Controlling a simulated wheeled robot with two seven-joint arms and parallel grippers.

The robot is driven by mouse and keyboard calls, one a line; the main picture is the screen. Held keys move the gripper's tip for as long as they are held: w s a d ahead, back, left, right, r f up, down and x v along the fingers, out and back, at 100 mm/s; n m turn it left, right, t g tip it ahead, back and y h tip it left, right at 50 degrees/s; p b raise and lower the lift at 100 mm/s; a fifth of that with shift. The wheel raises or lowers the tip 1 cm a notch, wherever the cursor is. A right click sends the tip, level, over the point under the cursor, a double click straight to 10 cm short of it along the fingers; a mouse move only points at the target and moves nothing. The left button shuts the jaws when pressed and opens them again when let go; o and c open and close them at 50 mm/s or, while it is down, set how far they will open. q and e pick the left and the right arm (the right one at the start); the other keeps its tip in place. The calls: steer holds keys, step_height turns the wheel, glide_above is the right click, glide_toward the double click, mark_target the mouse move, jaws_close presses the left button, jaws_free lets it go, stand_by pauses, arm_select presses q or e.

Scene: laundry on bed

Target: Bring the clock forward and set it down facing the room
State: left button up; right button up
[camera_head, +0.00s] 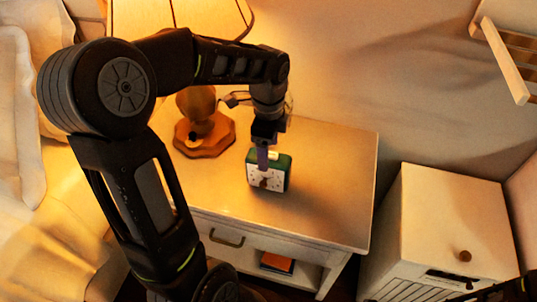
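The clock (281,177) is a small dark green box with a white dial. It is upright on the nightstand (330,180), right of the lamp base, with its dial toward the front edge and my camera. My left gripper (263,160) reaches down onto its top from above. One finger overlaps the upper part of the dial; the other finger is hidden, so I cannot tell whether the grip is closed. Whether the clock's underside touches the top is also unclear. My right gripper is out of view; only a dark arm part shows at the bottom right corner.
A lamp with a wooden base (210,142) stands left of the clock. The nightstand top is bare to the right and in front. A white cabinet (445,220) stands to the right, across a gap. The bed (70,190) is at the left.

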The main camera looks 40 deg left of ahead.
arm_select(q)
step_height(320, 180, up, 9)
steer(key=shift+f, duration=0.15)
stand_by(0.6)
